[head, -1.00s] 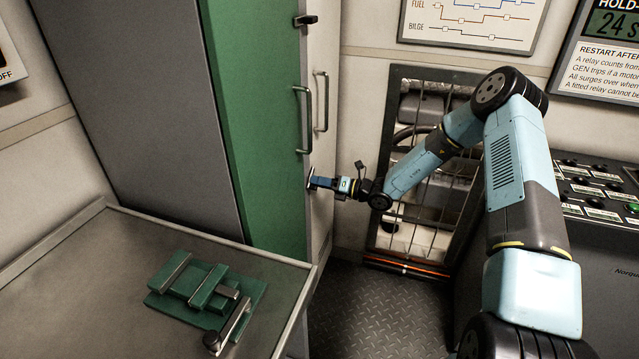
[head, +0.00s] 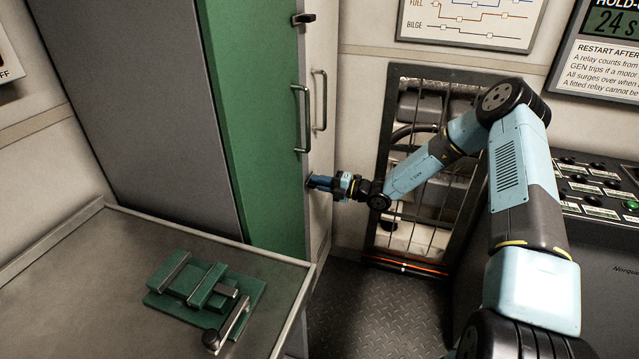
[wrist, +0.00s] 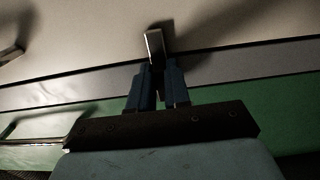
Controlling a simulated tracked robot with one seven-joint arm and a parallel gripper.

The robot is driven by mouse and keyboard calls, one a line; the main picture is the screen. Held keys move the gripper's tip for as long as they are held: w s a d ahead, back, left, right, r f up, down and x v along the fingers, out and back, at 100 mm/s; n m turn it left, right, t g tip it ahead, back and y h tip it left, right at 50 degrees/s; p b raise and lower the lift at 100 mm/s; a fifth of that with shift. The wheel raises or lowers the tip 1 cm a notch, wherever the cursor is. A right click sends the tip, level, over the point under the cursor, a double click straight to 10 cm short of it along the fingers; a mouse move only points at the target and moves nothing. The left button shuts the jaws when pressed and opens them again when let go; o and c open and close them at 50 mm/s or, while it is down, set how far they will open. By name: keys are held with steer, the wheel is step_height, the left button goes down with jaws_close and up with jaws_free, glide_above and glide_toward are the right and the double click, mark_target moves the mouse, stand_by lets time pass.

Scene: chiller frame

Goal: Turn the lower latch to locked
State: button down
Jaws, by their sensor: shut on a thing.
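The lower latch shows in the wrist view as a small metal lever (wrist: 155,45) sticking out past the fingertips. My gripper (wrist: 158,75) is shut on it, with one blue finger on each side. In the head view my gripper (head: 311,182) reaches in from the right to the front edge of the tall cabinet, below the handles. There the fingers hide the latch. The upper latch (head: 304,18) is a dark lever high on the same edge.
The green cabinet side (head: 245,110) has a bar handle (head: 303,118), with a second handle (head: 320,100) beside it. A bench (head: 95,270) at lower left bears a green fixture (head: 180,305). Diamond-plate floor (head: 370,315) is open below my arm.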

stand_by(0.5)
steer(key=c, duration=1.1)
jaws_free()
steer(key=shift+w+f, duration=0.1)
